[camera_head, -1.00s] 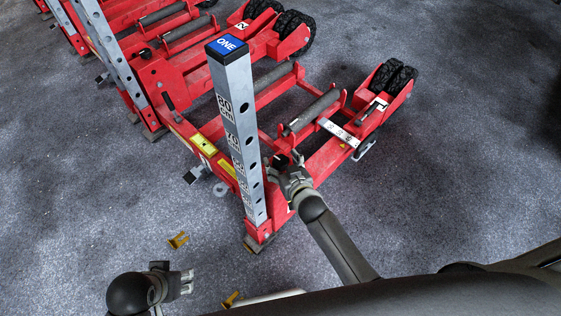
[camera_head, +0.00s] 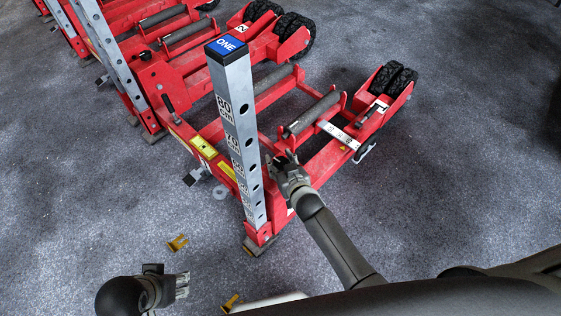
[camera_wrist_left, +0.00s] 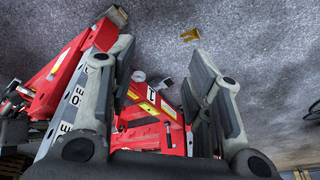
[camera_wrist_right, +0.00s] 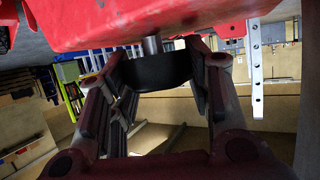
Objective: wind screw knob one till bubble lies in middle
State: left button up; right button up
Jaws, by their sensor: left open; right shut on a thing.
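The red jack with the grey post marked ONE (camera_head: 238,135) stands in front of me. A black round knob (camera_wrist_right: 153,70) hangs on a metal screw stem below red metal in the right wrist view. My right gripper (camera_wrist_right: 155,82) is shut on this knob from both sides. In the head view my right gripper (camera_head: 282,165) is beside the post, its knob hidden. A yellow level-like piece (camera_head: 203,147) lies on the red frame left of the post; its bubble is too small to read. My left gripper (camera_head: 183,284) is open and empty, low on the left.
More red jacks with grey posts (camera_head: 112,60) stand behind at upper left. Two small yellow clips (camera_head: 178,243) and (camera_head: 230,301) lie on the grey floor near my left gripper. The floor at far left and right is clear.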

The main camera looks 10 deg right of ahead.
pick_arm(q)
jog(key=shift+r, duration=0.1)
pick_arm(e)
jog(key=shift+a+r+n+y+p, duration=0.15)
jog(key=shift+n+y+p, duration=0.65)
jog(key=shift+y+p, duration=0.3)
pick_arm(q)
notch_tip(320, 180, down, 9)
jog(key=shift+w+d+g, duration=0.15)
jog(key=shift+w+g, duration=0.15)
pick_arm(e)
jog(key=o, duration=1)
jog(key=shift+s, duration=0.1)
